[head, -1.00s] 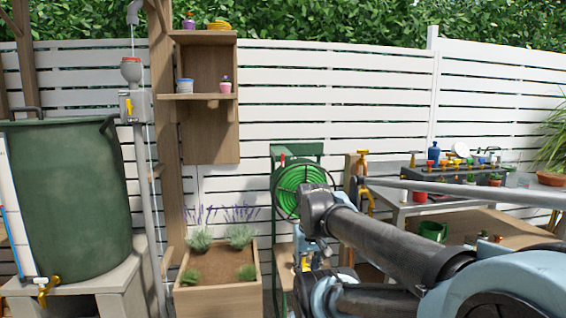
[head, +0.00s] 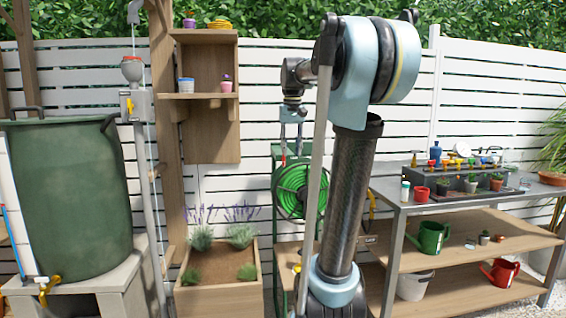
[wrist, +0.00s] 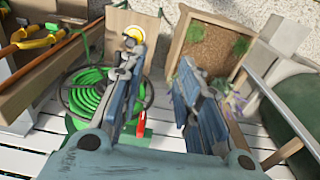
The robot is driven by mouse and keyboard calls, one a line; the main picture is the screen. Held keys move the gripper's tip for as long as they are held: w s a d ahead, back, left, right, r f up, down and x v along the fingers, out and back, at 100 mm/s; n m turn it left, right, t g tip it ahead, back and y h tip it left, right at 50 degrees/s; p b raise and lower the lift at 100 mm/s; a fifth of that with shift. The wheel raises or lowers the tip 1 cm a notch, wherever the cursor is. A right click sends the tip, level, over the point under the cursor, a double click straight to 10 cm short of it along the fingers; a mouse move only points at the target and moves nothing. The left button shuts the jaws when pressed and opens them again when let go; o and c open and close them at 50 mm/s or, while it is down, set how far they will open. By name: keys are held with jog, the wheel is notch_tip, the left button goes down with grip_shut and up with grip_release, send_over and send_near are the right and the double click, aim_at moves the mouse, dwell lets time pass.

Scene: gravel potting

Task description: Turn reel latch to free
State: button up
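The hose reel (head: 302,190) carries coiled green hose and hangs on a green stand at the fence. In the wrist view the reel (wrist: 90,96) lies beside and below my left finger, partly covered by it. A small red latch lever (wrist: 141,128) shows at the reel's edge; in the head view the red latch (head: 284,160) is at the reel's upper left. My gripper (head: 291,152) points down just above the reel. In the wrist view my gripper (wrist: 160,58) is open, its fingers apart and nothing between them. The latch appears apart from the fingers.
A wooden planter (head: 217,288) stands left of the reel, and a wooden shelf (head: 208,95) is above it. A workbench (head: 398,200) with pots and tools stands at right. The big green barrel (head: 70,200) is far left.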

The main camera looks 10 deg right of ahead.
notch_tip(320, 180, up, 9)
send_over(284, 159)
jog(key=shift+g, duration=0.4)
jog(key=f, duration=1.1)
jog(key=w+f, duration=0.1)
jog(key=f, duration=0.5)
jog(key=shift+f, duration=0.15)
grip_shut()
